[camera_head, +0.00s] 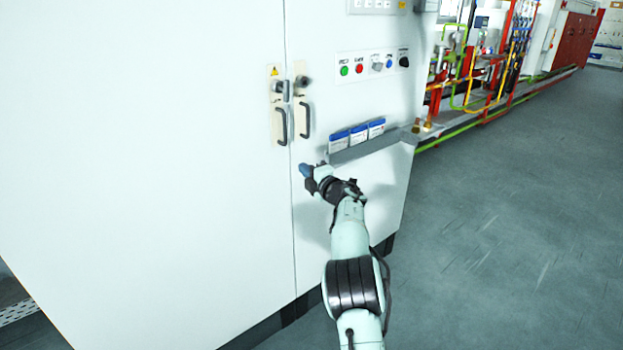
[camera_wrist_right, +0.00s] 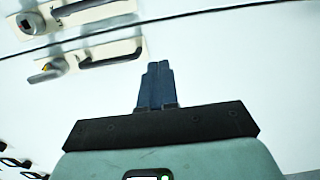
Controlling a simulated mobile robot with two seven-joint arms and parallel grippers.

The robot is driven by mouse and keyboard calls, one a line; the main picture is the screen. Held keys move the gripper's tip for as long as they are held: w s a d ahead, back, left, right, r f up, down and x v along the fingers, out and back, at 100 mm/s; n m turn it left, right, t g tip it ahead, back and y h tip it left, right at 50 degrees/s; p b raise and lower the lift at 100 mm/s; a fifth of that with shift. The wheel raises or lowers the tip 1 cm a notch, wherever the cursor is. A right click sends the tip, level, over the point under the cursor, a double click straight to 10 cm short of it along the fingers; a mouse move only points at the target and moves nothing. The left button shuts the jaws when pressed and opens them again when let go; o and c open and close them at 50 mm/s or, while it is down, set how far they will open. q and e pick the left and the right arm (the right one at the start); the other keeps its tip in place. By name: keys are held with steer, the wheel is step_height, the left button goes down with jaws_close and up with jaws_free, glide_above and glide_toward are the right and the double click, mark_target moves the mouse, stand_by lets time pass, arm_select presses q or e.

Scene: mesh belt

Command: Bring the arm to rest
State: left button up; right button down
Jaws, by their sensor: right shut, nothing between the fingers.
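My right arm reaches up from the bottom of the head view toward the white cabinet (camera_head: 170,120). My right gripper (camera_head: 305,170) is at its end, in front of the cabinet near the door seam, below the two dark handles. In the right wrist view the blue fingers of my right gripper (camera_wrist_right: 156,85) lie together with nothing between them. The handles, left (camera_head: 282,126) and right (camera_head: 304,120), are apart from the gripper. My left gripper is not in view.
A panel of coloured buttons (camera_head: 373,64) is on the cabinet. A ledge (camera_head: 372,149) below it holds blue-and-white boxes (camera_head: 358,134). Coloured pipework (camera_head: 480,70) stands at the back right. The grey floor (camera_head: 510,220) on the right is clear.

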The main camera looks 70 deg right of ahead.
steer(key=shift+v, duration=1.35)
steer(key=shift+d+f, duration=0.1)
